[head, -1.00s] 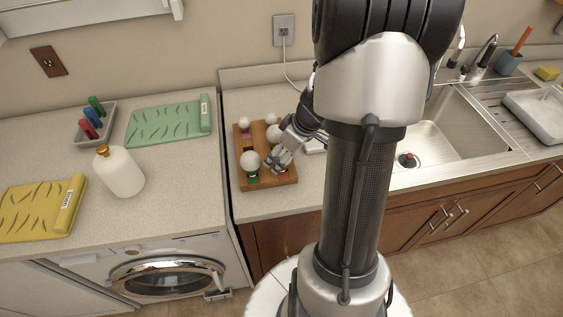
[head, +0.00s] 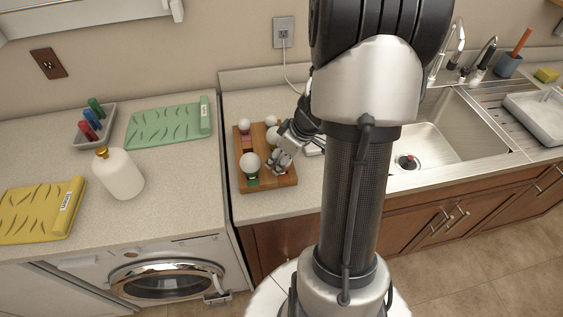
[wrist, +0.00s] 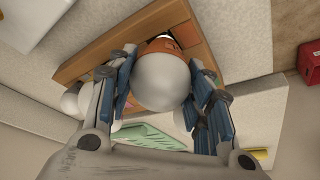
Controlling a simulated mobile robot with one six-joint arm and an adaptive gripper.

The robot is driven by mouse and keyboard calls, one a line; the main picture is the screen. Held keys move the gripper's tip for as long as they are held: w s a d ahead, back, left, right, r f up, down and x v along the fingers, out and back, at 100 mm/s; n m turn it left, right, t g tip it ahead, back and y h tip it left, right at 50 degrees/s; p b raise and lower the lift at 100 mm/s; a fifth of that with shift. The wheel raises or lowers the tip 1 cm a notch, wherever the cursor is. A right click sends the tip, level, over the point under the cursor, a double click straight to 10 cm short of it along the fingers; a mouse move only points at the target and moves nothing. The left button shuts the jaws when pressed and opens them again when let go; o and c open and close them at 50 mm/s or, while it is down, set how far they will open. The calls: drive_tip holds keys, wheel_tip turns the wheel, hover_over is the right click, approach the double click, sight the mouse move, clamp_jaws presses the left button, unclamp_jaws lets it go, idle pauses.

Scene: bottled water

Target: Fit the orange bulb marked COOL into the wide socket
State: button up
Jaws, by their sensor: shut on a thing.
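My gripper (wrist: 160,90) is shut on a bulb with a round white globe (wrist: 162,82) and an orange base (wrist: 161,46). The base is on the far side of the globe, over the wooden tray (wrist: 110,57). Any lettering on it is too small to read. In the head view my gripper (head: 274,165) is low over the right front part of the wooden tray (head: 272,186). There I cannot make out the held bulb behind the fingers. The wide socket is not clearly visible, nor can I tell whether the base touches the tray.
A white bulb with a green base (head: 250,163) stands at the tray's front left, close beside my fingers. Several white bulbs (head: 244,125) stand further back. The sink (head: 435,140) is right.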

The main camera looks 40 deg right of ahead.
drive_tip(key=shift+c, duration=1)
drive_tip(key=shift+r, duration=0.1)
